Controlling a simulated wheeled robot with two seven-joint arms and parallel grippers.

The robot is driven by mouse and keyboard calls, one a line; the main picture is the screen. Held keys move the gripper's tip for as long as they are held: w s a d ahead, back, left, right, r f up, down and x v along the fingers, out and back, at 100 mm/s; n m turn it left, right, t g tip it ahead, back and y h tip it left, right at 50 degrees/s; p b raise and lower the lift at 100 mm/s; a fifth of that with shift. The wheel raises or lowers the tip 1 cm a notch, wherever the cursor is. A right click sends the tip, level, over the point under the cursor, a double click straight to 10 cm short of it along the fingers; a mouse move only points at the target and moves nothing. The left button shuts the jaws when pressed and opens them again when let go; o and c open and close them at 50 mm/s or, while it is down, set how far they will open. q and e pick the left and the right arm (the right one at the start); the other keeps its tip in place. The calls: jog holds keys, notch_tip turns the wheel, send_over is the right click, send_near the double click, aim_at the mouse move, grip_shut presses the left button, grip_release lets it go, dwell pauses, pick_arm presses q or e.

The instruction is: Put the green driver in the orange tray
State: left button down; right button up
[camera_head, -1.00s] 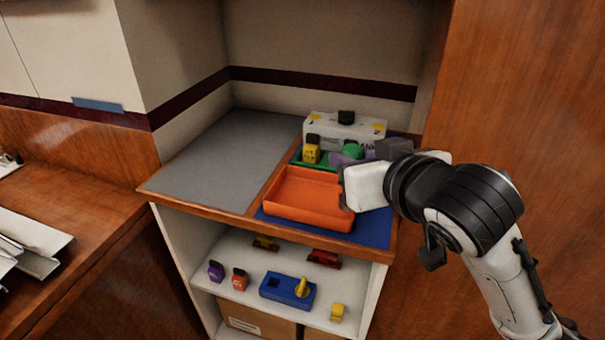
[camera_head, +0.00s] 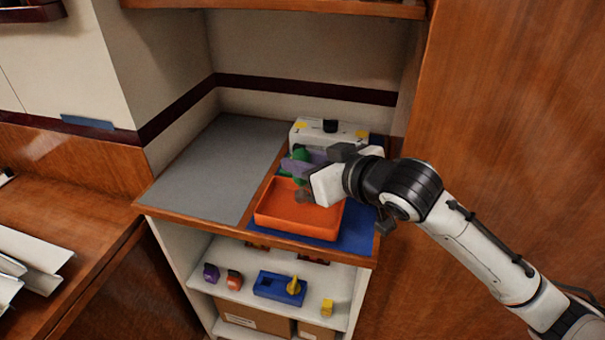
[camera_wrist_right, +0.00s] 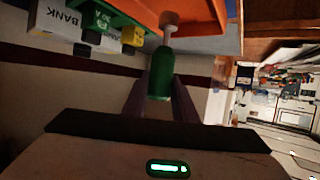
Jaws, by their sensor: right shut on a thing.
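The green driver (camera_head: 299,155) is held in my right gripper (camera_head: 303,160), high at the back edge of the orange tray (camera_head: 297,221). In the right wrist view, the green handle (camera_wrist_right: 160,75) sits between the two fingers of my right gripper (camera_wrist_right: 160,95), and its pale shaft points up the picture toward the orange tray (camera_wrist_right: 200,14). I cannot tell whether the shaft touches the tray. The tray lies on a blue mat (camera_head: 357,232), and no loose thing shows on its visible floor. My left gripper is out of view.
A white box (camera_head: 346,138) stands behind the tray. The wrist view shows a green block (camera_wrist_right: 101,18) and a yellow block (camera_wrist_right: 132,36) beside it. A grey mat (camera_head: 213,170) lies clear to the left. The shelf below holds a blue holder (camera_head: 272,286) and small coloured blocks.

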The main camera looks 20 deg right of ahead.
jog(key=shift+f, duration=1.3)
jog(key=shift+f, duration=0.1)
jog(key=o, duration=1.1)
jog(key=shift+c, duration=0.2)
jog(key=p+v, duration=0.3)
jog(key=v, duration=0.9)
jog(key=shift+p, duration=0.3)
